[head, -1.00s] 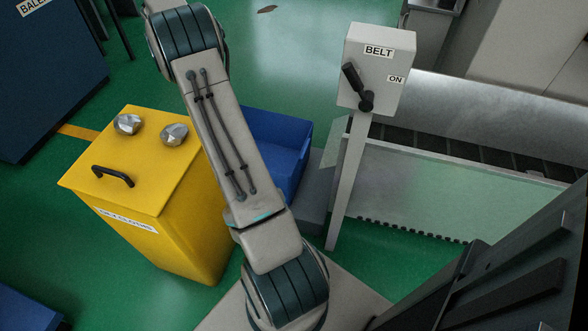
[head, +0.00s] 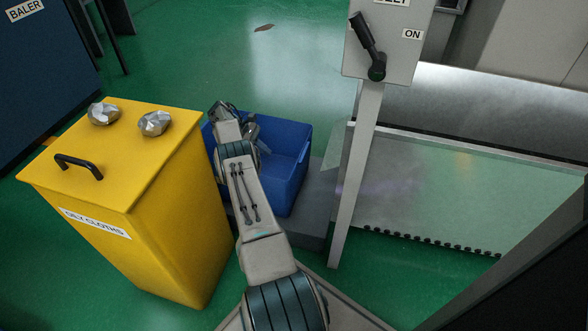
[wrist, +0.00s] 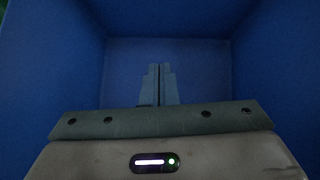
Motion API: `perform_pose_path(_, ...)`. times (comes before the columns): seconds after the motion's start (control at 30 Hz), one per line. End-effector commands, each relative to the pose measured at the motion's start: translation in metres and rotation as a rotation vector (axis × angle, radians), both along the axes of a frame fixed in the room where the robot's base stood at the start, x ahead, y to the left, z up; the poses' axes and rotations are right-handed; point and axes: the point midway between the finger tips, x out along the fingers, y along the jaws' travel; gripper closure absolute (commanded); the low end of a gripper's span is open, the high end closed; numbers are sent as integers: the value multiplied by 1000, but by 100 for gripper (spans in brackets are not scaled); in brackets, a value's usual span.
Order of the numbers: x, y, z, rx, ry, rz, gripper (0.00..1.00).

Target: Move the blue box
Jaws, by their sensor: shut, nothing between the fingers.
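The blue box (head: 286,185) stands open-topped on the grey base behind my arm, just right of the yellow bin, in the head view. My arm reaches over its near left side and covers part of it. In the wrist view, the blue walls (wrist: 55,55) surround my gripper (wrist: 157,70), which points down into the box. Its two fingers are together with nothing between them. The part of the box floor that shows looks bare. The gripper's fingertips are hard to make out in the head view.
A yellow bin labelled for oily cloths (head: 150,220), with two crumpled foil lumps (head: 156,123) on its lid, stands close on the left. The BELT lever post (head: 358,180) and a conveyor (head: 460,200) are on the right. Green floor (head: 310,60) is open behind the box.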

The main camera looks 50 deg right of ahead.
Motion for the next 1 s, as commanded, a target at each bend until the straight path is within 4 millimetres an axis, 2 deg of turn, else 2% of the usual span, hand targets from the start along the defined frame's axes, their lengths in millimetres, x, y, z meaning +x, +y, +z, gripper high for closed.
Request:
perform_pose_path(0.2, -16, -7, -14, 4, 2, -2, 100)
perform_pose_path(0.57, -65, -32, -73, 3, 0, -3, 100)
perform_pose_path(0.6, -68, -34, -68, 1, -2, -3, 100)
perform_pose_path(0.8, -87, -43, -68, 0, -1, -3, 100)
perform_pose_path(1.0, -96, -48, -68, 0, -2, 1, 100)
